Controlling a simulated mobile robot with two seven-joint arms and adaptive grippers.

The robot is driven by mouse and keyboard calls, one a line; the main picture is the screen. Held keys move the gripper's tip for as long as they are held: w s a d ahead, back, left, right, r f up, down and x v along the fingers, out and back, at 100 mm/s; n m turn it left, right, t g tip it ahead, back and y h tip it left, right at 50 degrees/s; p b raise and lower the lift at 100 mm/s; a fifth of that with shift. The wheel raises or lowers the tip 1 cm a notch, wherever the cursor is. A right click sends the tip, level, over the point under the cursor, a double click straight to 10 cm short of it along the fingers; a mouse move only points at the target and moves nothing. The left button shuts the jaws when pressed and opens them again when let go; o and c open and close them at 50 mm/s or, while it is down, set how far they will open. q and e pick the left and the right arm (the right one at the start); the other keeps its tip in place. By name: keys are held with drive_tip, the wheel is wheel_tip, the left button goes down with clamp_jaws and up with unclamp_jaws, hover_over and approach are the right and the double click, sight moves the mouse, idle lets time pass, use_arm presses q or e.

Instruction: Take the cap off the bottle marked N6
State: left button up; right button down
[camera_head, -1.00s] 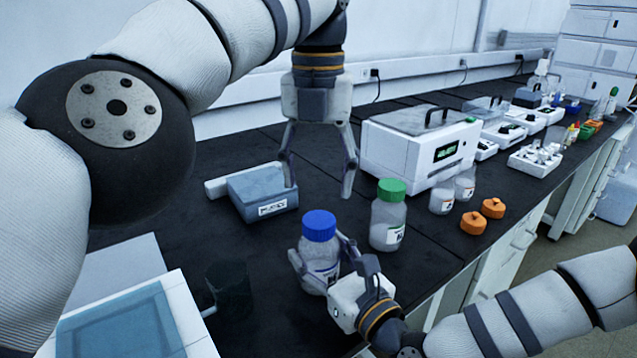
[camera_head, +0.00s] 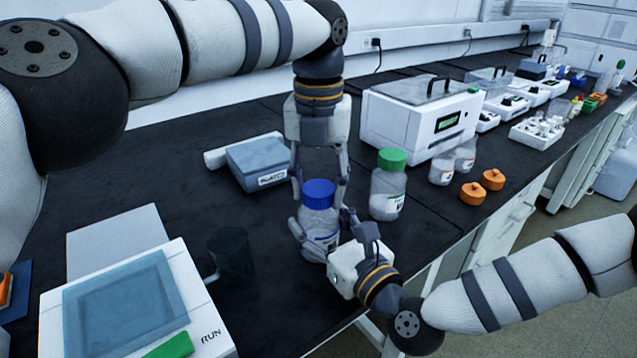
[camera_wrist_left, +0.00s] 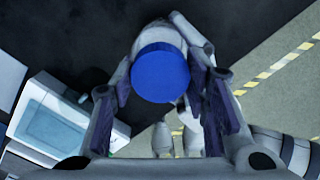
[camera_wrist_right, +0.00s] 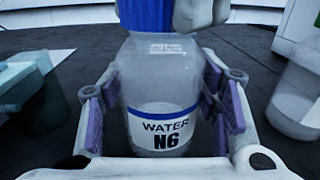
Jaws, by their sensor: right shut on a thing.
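The bottle marked N6 (camera_wrist_right: 165,100) is clear, reads WATER N6 and stands upright with its blue cap on. In the head view the bottle (camera_head: 318,228) is on the black bench. My right gripper (camera_head: 322,240) is shut on its body from the side; its purple pads flank the bottle in the right wrist view. My left gripper (camera_head: 320,198) points down from above, with its fingers either side of the blue cap (camera_head: 318,192). In the left wrist view the cap (camera_wrist_left: 160,73) lies between the fingers with visible gaps, so this gripper is open.
A green-capped bottle (camera_head: 388,185) stands close to the right. A white instrument (camera_head: 418,120) is behind, a blue-grey box (camera_head: 258,163) behind left, and a RUN device (camera_head: 140,310) at front left.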

use_arm(q)
drive_tip(key=shift+c, duration=0.8)
drive_tip(key=n, duration=2)
drive_tip(key=shift+n, duration=0.4)
drive_tip(key=n, duration=0.8)
drive_tip(key=shift+r, duration=0.1)
drive_tip(key=n, duration=0.3)
drive_tip(key=shift+n, duration=0.4)
drive_tip(key=n, duration=1.1)
drive_tip(key=shift+n, duration=0.4)
